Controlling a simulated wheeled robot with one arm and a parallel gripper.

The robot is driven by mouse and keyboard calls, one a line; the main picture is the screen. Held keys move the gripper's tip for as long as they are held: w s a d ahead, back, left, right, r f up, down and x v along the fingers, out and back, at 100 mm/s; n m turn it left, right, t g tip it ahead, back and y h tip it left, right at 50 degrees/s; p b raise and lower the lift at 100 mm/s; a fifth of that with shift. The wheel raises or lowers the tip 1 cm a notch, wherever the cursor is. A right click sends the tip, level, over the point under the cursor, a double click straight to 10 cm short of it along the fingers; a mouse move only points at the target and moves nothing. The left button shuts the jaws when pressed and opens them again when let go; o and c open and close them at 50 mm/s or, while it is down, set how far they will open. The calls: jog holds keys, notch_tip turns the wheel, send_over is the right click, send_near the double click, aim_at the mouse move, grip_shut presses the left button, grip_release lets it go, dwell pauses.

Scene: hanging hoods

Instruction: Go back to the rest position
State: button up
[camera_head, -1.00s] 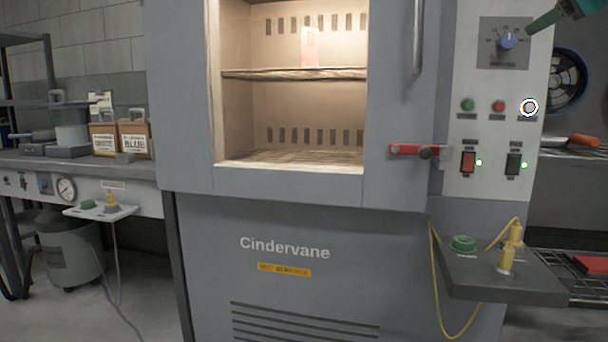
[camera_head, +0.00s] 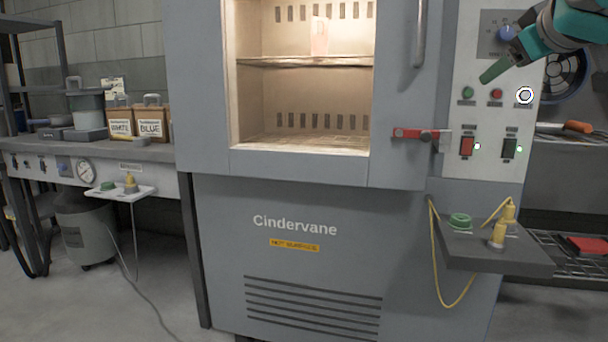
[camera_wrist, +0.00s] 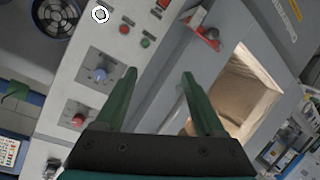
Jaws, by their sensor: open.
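My gripper (camera_wrist: 158,78) is open in the wrist view, its two green fingers apart with nothing between them. In the head view my gripper (camera_head: 492,74) reaches in from the upper right, with a green finger in front of the control panel (camera_head: 462,182).
The grey Cindervane oven (camera_head: 330,260) has a lit chamber with a shelf (camera_head: 290,62) and a red latch (camera_head: 408,134). A side shelf (camera_head: 520,262) with yellow plugs juts out at lower right. A bench (camera_head: 100,150) stands left.

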jog(key=s+a+f+g+y+p, duration=0.1)
jog(key=s+a+f+g, duration=0.15)
jog(key=a+f, duration=0.45)
jog(key=s+a+f+m+g+y+p, duration=0.1)
jog(key=s+a+f+g, duration=0.15)
jog(key=f, duration=0.95)
jog(key=s+a+f+g+y+p, duration=0.1)
jog(key=s+a+f+g+p, duration=0.15)
jog(key=a+f, duration=0.45)
jog(key=s+f+m+g+h+p, duration=0.1)
jog(key=s+f+m+g, duration=0.2)
jog(key=s+f+g, duration=0.5)
jog(key=s+f, duration=1.3)
jog(key=s, duration=0.3)
jog(key=shift+a+f+p, duration=0.2)
jog(key=shift+a+p, duration=0.2)
jog(key=shift+w, duration=0.1)
